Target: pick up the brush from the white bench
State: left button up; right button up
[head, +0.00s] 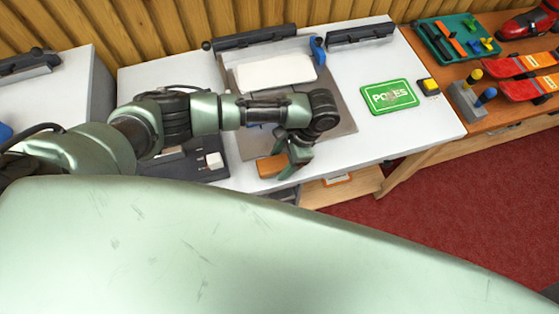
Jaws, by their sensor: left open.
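A small orange-brown block (271,165) lies on the white bench (350,141) near its front edge. It looks like the wooden body of the brush, but bristles cannot be made out. My left gripper (291,168) points down just right of this block, with its jaws open. The fingers partly cover the block's right end, and I cannot tell whether they touch it. My right gripper is not in view.
A grey plate with a white pad (276,72) and blue handle (318,50) lies behind my gripper. A dark tray (205,172) is left. A wooden table (505,75) holds tools and red skis.

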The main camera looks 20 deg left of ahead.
pick_arm(q)
jog(key=shift+s+a+f, duration=0.15)
jog(key=shift+f, duration=0.35)
jog(key=c, duration=1.2)
jog(key=shift+c, duration=0.2)
